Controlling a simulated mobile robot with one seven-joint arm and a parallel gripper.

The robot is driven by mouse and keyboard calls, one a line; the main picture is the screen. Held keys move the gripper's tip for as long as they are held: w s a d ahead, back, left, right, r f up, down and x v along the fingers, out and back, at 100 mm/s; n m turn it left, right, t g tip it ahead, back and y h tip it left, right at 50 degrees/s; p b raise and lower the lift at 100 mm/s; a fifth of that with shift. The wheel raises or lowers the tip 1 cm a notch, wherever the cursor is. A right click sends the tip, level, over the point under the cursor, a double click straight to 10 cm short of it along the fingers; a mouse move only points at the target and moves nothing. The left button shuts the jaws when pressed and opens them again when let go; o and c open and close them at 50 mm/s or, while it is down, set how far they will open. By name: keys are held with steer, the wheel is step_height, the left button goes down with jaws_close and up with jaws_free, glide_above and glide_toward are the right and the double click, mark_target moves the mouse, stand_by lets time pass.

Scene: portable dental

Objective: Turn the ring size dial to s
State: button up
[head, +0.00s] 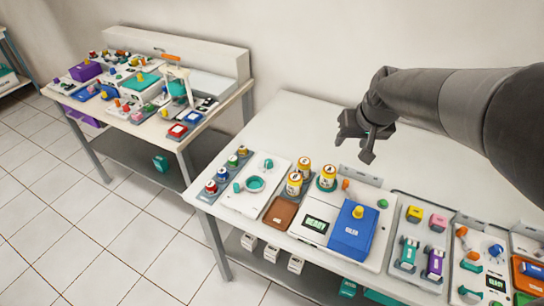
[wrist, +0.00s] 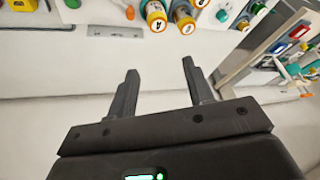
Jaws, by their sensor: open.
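No dial marked ring size can be made out; the labels are too small to read. A white panel (head: 236,205) at the left of the near table carries a teal ring (head: 255,184) and small teal knobs (head: 268,164). Whether one of these is the ring size dial I cannot tell. My gripper (head: 354,150) is open and empty above the back of the near table, to the right of and behind that panel. Its two fingers show apart in the wrist view (wrist: 160,70), with bare tabletop between and beyond them.
Several yellow-and-white jars (head: 294,184) stand in front of my gripper and also show in the wrist view (wrist: 155,16). A blue box (head: 352,230) with a yellow knob sits beside a green display (head: 316,224). A second cluttered table (head: 200,133) stands left. The near table's back is mostly clear.

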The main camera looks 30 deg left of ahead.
steer(key=w+a+f+n, duration=0.25)
steer(key=a+f, duration=0.35)
steer(key=a, duration=0.6)
steer(key=n, duration=0.1)
glide_toward(268, 161)
steer(key=shift+g, duration=0.3)
steer(key=x, duration=0.8)
steer(key=shift+w+f, duration=0.3)
steer(key=shift+w, duration=0.05)
steer(key=c, duration=1)
